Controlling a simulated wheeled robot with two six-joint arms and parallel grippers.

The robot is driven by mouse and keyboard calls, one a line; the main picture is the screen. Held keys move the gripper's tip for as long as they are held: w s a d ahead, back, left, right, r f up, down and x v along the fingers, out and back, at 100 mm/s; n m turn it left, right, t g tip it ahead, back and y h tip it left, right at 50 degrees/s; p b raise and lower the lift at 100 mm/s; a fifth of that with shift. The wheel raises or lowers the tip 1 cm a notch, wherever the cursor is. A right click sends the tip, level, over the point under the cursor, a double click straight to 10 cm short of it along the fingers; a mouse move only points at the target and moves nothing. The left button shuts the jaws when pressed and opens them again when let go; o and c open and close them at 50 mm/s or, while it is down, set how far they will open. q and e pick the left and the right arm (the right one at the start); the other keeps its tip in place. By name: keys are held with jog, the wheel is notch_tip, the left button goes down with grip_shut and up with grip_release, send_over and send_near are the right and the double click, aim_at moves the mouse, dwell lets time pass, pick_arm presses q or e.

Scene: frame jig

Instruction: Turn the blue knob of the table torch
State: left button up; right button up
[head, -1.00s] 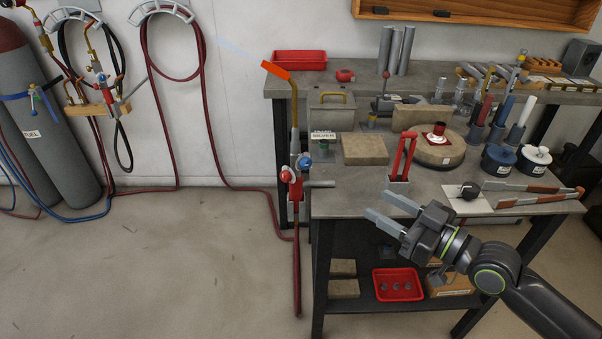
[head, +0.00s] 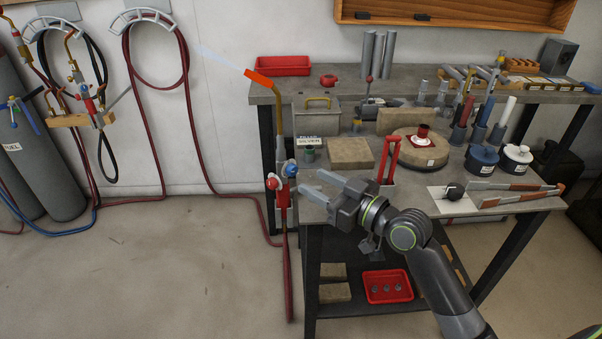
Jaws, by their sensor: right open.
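The table torch (head: 281,192) stands upright at the left edge of the workbench, with a brass neck, an orange tip (head: 262,79) and a pale blue flame. Its blue knob (head: 290,169) is on the right side of the body, and its red knob (head: 272,183) is on the left. My right gripper (head: 311,184) is open and empty, fingers pointing left, just right of the blue knob in the picture. A gap shows between the fingertips and the knob; its depth is hard to tell. My left gripper is not in view.
A red stand (head: 390,160) rises behind my right gripper. A tan block (head: 351,153) and a round turntable (head: 419,150) lie on the workbench (head: 400,192). A red hose (head: 289,270) hangs below the torch. The floor at left is open.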

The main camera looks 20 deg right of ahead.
aim_at(295, 171)
jog(key=x, duration=0.4)
jog(key=shift+w+a, duration=0.2)
jog(key=shift+w, duration=0.05)
jog(key=shift+w+a, duration=0.1)
jog(key=shift+w, duration=0.05)
jog(key=c, duration=1)
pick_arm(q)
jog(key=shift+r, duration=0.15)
